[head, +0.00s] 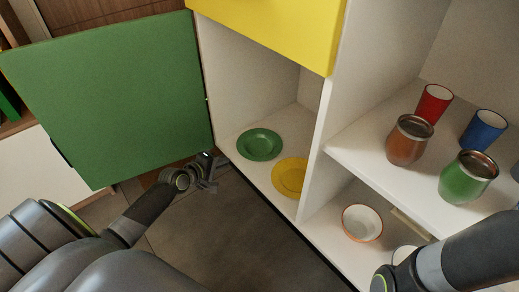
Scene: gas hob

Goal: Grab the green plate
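The green plate (260,144) lies flat on the white floor of the open lower cabinet compartment, left of the yellow plate (289,178). My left gripper (214,172) is just left of and below the green plate, in front of the compartment's front edge, near the lower corner of the open door. It is not touching the plate. It is small and dark here, and I cannot tell how far its fingers are apart. My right arm (470,255) comes in at the bottom right; its gripper is not visible.
The green cabinet door (112,98) stands open at the left, close to my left arm. A yellow drawer (270,30) juts out above the compartment. On the right shelf (365,145) stand orange (408,142), green (467,178), red (434,103) and blue (483,130) cups. A bowl (362,223) sits below.

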